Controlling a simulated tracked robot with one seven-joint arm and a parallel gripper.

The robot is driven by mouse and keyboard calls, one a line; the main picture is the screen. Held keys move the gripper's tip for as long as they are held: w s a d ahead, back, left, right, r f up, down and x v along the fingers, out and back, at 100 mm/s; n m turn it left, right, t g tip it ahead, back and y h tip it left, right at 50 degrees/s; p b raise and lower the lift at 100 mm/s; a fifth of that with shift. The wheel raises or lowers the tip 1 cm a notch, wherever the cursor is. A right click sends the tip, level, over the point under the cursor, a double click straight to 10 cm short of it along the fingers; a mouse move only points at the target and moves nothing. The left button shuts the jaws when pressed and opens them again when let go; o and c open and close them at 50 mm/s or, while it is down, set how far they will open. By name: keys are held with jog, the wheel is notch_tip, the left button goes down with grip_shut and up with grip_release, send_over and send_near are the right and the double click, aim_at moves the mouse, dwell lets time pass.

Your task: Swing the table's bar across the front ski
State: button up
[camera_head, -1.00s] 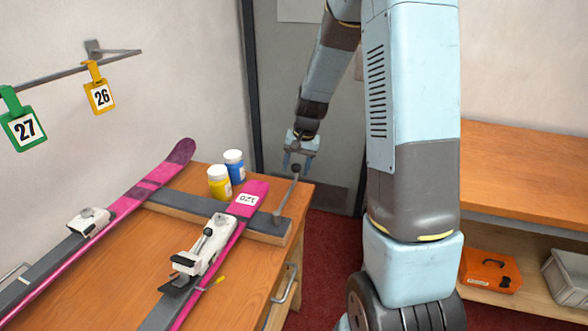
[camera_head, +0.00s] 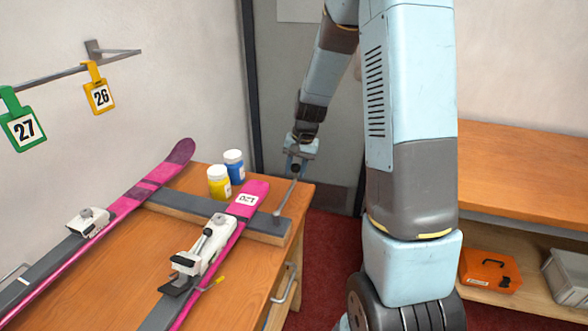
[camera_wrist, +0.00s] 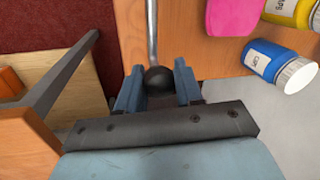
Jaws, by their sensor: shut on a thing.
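The table's bar (camera_head: 286,197) is a thin grey metal rod with a dark round knob at its free end. It rises up and right from a pivot on the grey-topped rest, to the right of the front ski (camera_head: 232,229), and does not cross it. My gripper (camera_head: 296,166) is shut on the knob, at the table's back right corner. In the wrist view, the knob (camera_wrist: 157,77) sits between the two blue fingers. The front ski is pink with a white binding (camera_head: 204,248); its pink tip also shows in the wrist view (camera_wrist: 232,15).
A second pink ski (camera_head: 150,185) lies behind the front one. A yellow jar (camera_head: 219,184) and a blue jar (camera_head: 235,168) stand near the front ski's tip. Number tags hang on the wall rail. A bench (camera_head: 520,175) stands at the right.

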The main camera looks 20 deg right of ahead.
grip_shut()
